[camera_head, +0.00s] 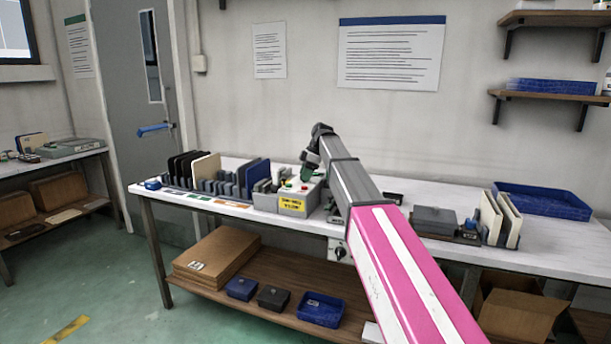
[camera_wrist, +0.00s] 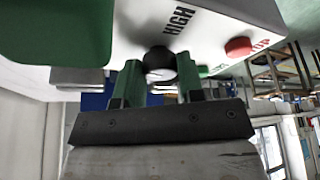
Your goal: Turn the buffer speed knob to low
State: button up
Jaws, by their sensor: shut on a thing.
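The buffer speed knob (camera_wrist: 160,62) is a small black dial with a white mark, on a light panel in the wrist view. The word HIGH is printed beside it. My gripper (camera_wrist: 157,78) has its green fingers on either side of the knob and is shut on it. In the head view my gripper (camera_head: 308,172) reaches down to the control box (camera_head: 293,205), a grey box with a yellow label on the bench. The knob cannot be made out there. A red STOP button (camera_wrist: 239,46) and a green button (camera_wrist: 204,71) are near the knob.
A rack of upright panels (camera_head: 205,168) stands left of the box on the white bench (camera_head: 560,250). A grey block (camera_head: 436,220), upright boards and a blue tray (camera_head: 542,201) are to the right. A switch box with a dial (camera_head: 339,251) hangs below the bench front.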

jog(key=shift+w+n+g, duration=0.1)
jog(key=shift+n+g, duration=0.4)
jog(key=shift+n, duration=0.9)
jog(key=o, duration=0.9)
jog(key=shift+h, duration=0.3)
jog(key=v, duration=1)
jog(key=shift+w+d+r, duration=0.15)
jog(key=shift+r, duration=0.2)
